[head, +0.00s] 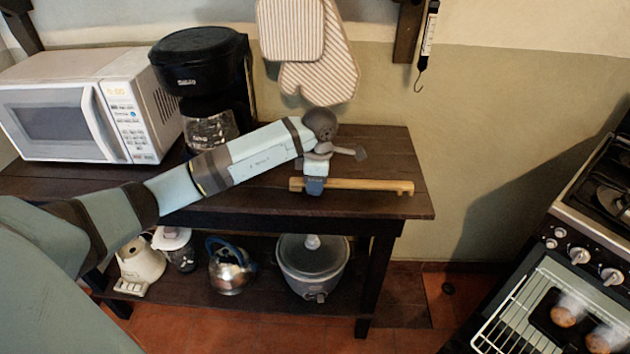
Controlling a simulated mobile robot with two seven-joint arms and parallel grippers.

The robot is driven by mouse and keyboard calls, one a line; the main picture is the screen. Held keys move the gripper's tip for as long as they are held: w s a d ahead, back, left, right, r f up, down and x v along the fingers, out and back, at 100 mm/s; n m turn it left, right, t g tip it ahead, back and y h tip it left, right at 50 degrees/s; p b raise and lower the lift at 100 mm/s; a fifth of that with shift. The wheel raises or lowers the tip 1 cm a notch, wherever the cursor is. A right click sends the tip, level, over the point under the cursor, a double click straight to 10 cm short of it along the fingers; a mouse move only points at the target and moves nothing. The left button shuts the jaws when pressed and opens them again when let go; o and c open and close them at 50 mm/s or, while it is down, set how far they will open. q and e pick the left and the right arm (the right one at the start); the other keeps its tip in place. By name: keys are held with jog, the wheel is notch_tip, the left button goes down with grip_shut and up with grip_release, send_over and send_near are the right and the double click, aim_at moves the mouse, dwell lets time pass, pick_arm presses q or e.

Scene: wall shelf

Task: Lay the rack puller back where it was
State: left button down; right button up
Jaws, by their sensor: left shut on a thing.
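The rack puller (365,186) is a long, flat, light wooden stick with a notch near its right end. It lies level over the right part of the dark wooden table top (400,150), near the front edge. My left gripper (314,187) is shut on it near its left end, coming down from above. I cannot tell whether the puller touches the table top or is slightly above it. My right gripper is not in view.
A black coffee maker (202,70) and a white microwave (75,110) stand on the left of the table. Oven mitts (320,85) hang on the wall. A slow cooker (313,265) and kettle (230,268) sit on the lower shelf. At right, the stove's oven is open, with its rack (510,315) out.

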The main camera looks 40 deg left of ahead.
pick_arm(q)
jog(key=c, duration=0.9)
grip_release()
